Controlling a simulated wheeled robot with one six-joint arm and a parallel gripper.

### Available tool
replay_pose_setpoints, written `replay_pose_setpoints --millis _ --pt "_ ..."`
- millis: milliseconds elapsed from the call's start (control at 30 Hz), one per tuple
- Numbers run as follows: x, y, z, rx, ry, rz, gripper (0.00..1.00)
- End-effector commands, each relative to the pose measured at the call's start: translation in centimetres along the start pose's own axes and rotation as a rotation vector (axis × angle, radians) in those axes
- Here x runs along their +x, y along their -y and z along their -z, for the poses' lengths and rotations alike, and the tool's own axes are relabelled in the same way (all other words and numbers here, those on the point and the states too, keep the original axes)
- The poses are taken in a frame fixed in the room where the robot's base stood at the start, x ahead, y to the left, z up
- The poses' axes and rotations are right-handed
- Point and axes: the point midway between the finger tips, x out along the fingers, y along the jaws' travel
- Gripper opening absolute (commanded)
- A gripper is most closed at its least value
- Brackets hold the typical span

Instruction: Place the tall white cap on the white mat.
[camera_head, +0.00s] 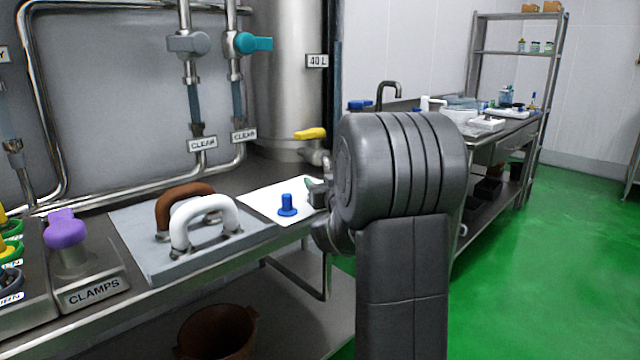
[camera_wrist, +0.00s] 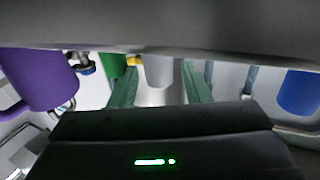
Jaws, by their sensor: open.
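The white mat (camera_head: 257,200) lies on the steel counter in the head view. A blue cap (camera_head: 287,205) stands on it. My gripper (camera_head: 312,187) is low at the mat's right side, largely hidden by my arm. In the wrist view its two green fingers (camera_wrist: 160,84) are open. A pale cylinder (camera_wrist: 158,71) shows between them; it fits the tall white cap, but I cannot tell whether the fingers touch it. The tall white cap is not seen in the head view.
The wrist view shows purple (camera_wrist: 40,80), green (camera_wrist: 111,65) and blue (camera_wrist: 299,93) cylinders around the fingers. In the head view, a grey board (camera_head: 150,250) with brown (camera_head: 183,192) and white (camera_head: 203,207) handles lies left of the mat. A yellow valve handle (camera_head: 310,134) is behind.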

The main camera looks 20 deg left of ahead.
Motion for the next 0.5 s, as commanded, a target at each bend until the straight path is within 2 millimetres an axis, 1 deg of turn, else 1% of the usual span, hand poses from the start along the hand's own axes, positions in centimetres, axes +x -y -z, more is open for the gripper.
replay_pose_setpoints --millis 167,300,500 --pt "-3.0 0.0 0.1 0.000 0.001 -0.001 0.44" --pt "-6.0 -0.1 0.2 0.001 0.000 -0.002 0.44" --pt "-9.8 -0.1 0.1 0.000 0.001 -0.002 0.44"
